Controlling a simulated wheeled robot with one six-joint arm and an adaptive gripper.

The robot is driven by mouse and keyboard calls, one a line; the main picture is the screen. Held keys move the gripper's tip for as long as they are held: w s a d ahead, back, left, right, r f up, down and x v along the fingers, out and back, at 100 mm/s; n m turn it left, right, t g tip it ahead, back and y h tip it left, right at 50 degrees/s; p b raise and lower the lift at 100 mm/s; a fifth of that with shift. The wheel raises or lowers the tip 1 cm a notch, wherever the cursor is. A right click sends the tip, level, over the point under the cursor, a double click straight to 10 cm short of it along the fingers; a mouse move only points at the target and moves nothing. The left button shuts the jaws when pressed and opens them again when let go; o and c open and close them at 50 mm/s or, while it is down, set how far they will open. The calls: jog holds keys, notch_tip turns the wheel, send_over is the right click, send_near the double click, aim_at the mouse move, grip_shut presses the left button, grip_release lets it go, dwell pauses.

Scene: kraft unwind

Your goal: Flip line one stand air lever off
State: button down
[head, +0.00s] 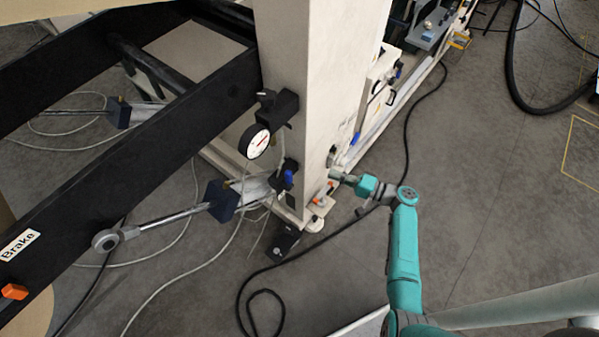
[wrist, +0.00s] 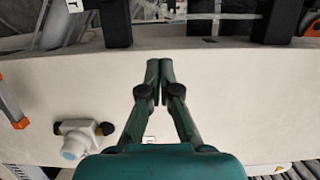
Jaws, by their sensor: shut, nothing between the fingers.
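My gripper (head: 337,174) is at the right face of the cream stand column (head: 318,70), low down. In the wrist view my gripper (wrist: 158,72) has its fingers together in front of the cream surface (wrist: 230,90), with nothing between them. A small blue lever (head: 355,138) shows on the column's right side, above my gripper. Another blue handle (head: 288,178) is on the column's left side, below the round gauge (head: 254,141). In the wrist view a fitting with a pale round cap (wrist: 75,146) is left of my gripper, apart from it. I cannot tell which part is the air lever.
A black beam (head: 120,175) marked Brake runs along the left. A black cable (head: 405,130) lies on the floor behind my arm and loops below the column. White boxes (head: 378,88) stand behind the column. Open grey floor (head: 490,200) lies to the right.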

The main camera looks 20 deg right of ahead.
aim_at(287, 180)
jog(key=w+a, duration=0.5)
jog(key=a, duration=0.5)
jog(key=shift+w+a, duration=0.15)
jog(key=shift+w, duration=0.2)
dwell(0.3)
